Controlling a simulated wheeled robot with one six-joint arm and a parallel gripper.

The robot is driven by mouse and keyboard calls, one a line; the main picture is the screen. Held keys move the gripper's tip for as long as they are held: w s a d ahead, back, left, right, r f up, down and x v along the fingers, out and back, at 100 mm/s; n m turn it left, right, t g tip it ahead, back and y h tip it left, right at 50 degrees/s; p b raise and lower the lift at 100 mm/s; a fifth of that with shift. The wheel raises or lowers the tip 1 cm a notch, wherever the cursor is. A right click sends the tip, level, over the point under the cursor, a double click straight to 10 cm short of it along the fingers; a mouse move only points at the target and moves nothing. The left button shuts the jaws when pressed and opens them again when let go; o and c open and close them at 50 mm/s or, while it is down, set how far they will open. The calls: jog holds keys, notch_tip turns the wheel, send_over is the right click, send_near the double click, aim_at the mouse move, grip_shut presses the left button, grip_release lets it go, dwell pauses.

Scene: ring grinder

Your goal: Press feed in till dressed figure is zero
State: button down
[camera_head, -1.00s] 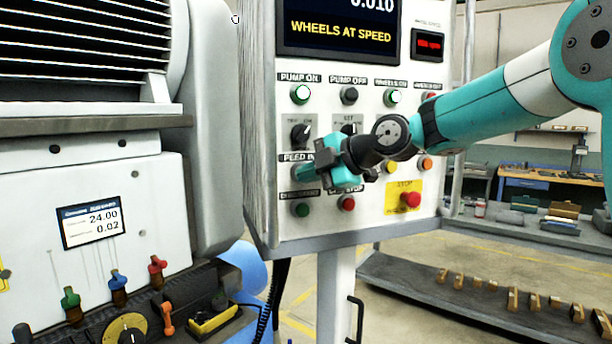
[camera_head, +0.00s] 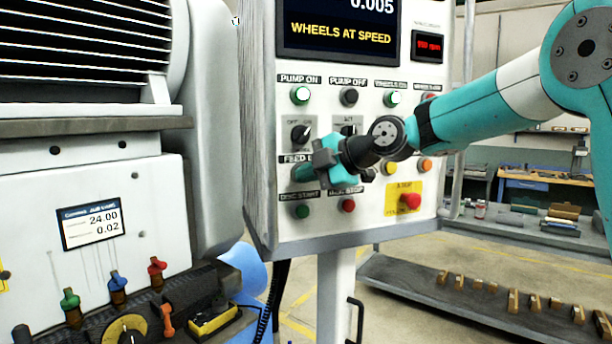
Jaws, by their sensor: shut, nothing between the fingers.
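The control panel (camera_head: 262,150) stands upright in the middle of the view. Its screen (camera_head: 340,25) reads "0.005" above "WHEELS AT SPEED"; the top of the screen is cut off. My gripper (camera_head: 305,172) is shut and empty, at the left of the panel's third row, just under the partly covered "FEED IN" label (camera_head: 297,159). The feed in button is hidden behind the gripper, so I cannot see the contact itself. The pump on button (camera_head: 300,95) and the wheels on button (camera_head: 392,97) glow green.
Disc start, green (camera_head: 302,211), and disc stop, red (camera_head: 348,205), lie just below my gripper. A red stop button (camera_head: 410,201) on yellow is lower right. The grinder (camera_head: 120,180) stands left, with a card reading 24.00 and 0.02.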

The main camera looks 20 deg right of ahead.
dwell(0.4)
jog(key=shift+s+b, duration=0.85)
jog(key=shift+b, duration=0.1)
jog(key=shift+s+f, duration=0.1)
jog(key=s+b, duration=0.3)
jog(key=s, duration=0.1)
jog(key=shift+s+d+b, duration=0.15)
jog(key=shift+s+b, duration=0.25)
dwell(2.0)
